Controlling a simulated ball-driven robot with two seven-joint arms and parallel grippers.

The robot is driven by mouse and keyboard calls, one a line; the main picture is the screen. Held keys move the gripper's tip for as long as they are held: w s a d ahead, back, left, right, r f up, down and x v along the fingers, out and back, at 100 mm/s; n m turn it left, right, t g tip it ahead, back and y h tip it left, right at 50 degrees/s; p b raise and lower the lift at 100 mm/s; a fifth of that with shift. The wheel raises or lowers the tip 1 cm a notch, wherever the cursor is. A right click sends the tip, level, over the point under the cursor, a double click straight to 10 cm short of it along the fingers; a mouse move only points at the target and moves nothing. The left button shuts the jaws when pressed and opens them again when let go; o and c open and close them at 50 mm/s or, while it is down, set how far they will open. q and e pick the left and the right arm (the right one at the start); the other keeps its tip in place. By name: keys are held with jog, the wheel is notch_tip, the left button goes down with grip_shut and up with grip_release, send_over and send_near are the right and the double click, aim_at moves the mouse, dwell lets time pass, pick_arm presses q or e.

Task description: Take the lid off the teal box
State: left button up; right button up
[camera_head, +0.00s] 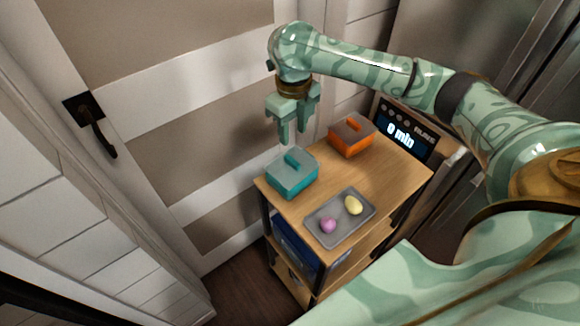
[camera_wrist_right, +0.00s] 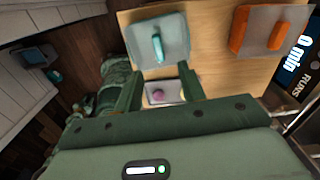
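The teal box (camera_head: 297,187) stands at the left end of a wooden-topped cart. Its grey-teal lid (camera_head: 280,171) is on it, with a raised teal bar handle (camera_head: 295,160) on top. In the right wrist view the lid (camera_wrist_right: 175,35) and its handle (camera_wrist_right: 157,48) lie beyond the fingers. My right gripper (camera_head: 293,135) is above the box, pointing down, apart from the handle. Its fingers are spread with nothing between them. My left gripper is not in view.
An orange box (camera_head: 347,149) with a grey top and orange handle stands behind, to the right. A grey tray (camera_head: 322,237) in front holds a pink egg-like item (camera_head: 328,226) and a yellow one (camera_head: 353,205). An appliance displaying "0 min" (camera_head: 402,137) borders the cart's right back.

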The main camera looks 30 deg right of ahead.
jog(key=b, duration=0.1)
send_over(292, 160)
notch_tip(292, 160, down, 4)
jog(key=shift+w+d+f, duration=0.1)
jog(key=shift+w, duration=0.05)
jog(key=shift+f+b, duration=0.45)
jog(key=shift+f, duration=0.05)
notch_tip(292, 160, down, 4)
jog(key=shift+f+b, duration=0.2)
jog(key=shift+b, duration=1.05)
jog(key=shift+r, duration=0.15)
jog(key=shift+s, duration=0.2)
jog(key=shift+c, duration=0.3)
grip_shut()
